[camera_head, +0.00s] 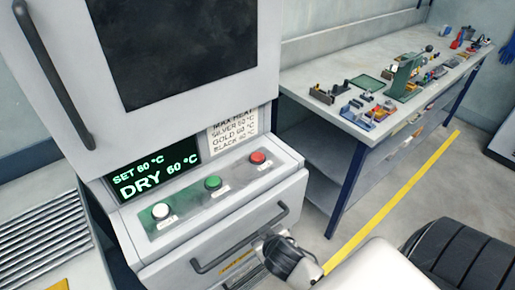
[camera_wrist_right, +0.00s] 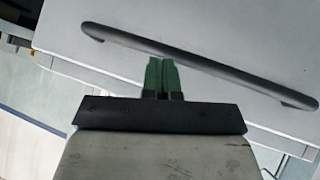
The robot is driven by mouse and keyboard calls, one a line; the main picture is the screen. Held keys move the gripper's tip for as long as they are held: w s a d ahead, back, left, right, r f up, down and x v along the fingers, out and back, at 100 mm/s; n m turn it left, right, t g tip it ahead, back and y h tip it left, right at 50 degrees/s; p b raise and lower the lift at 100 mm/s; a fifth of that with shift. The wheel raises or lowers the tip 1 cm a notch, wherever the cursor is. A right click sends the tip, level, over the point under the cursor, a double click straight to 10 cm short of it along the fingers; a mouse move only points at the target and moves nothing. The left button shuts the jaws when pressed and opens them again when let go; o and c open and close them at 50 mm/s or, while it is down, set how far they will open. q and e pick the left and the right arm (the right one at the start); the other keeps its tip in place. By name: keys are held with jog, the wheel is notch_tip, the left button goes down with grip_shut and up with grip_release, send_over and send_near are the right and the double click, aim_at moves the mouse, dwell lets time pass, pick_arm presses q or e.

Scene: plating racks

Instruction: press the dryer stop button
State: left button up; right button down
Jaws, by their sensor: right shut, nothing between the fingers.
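The dryer (camera_head: 190,160) is a light grey cabinet with a lit display (camera_head: 155,170) reading SET 60 °C and DRY 60 °C. Below it a sloping panel carries a white button (camera_head: 161,210), a green button (camera_head: 213,182) and a red button (camera_head: 258,157) at the right end. The button labels are too small to read. My right arm's dark wrist is low in front of the dryer in the head view, below the red button; its fingertips are hidden there. In the right wrist view my right gripper (camera_wrist_right: 161,76) is shut and empty, its green fingers together. My left gripper is out of view.
A dark bar handle (camera_head: 240,240) on the dryer's lower front is close to my right wrist; a dark handle (camera_wrist_right: 200,65) also shows in the wrist view. A workbench (camera_head: 330,110) with small tools stands at the right. A door handle (camera_head: 55,75) is upper left.

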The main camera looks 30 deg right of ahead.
jog(key=w+r+n+t, duration=0.1)
jog(key=w+r+t, duration=0.1)
jog(key=w+r, duration=0.2)
jog(key=w+r+t+y, duration=0.1)
jog(key=w+r+t, duration=0.2)
jog(key=w+r, duration=0.1)
jog(key=w+d+r+n+t+y, duration=0.1)
jog(key=w+r+t, duration=0.2)
jog(key=r, duration=0.3)
jog(key=shift+w+r+n+p, duration=0.2)
jog(key=shift+w+n+p, duration=0.1)
jog(key=shift+w, duration=0.25)
jog(key=w+a+r+n+y, duration=0.3)
jog(key=w+r+n+y, duration=0.25)
jog(key=n+y, duration=0.2)
jog(key=n+g+h+p, duration=0.2)
jog(key=g+h, duration=0.2)
jog(key=g, duration=0.4)
send_over(257, 157)
jog(key=shift+d+r+m, duration=0.1)
jog(key=shift+m, duration=0.15)
jog(key=shift+b, duration=0.3)
notch_tip(257, 157, down, 8)
jog(key=b, duration=0.6)
jog(key=shift+b, duration=0.4)
jog(key=shift+f, duration=0.45)
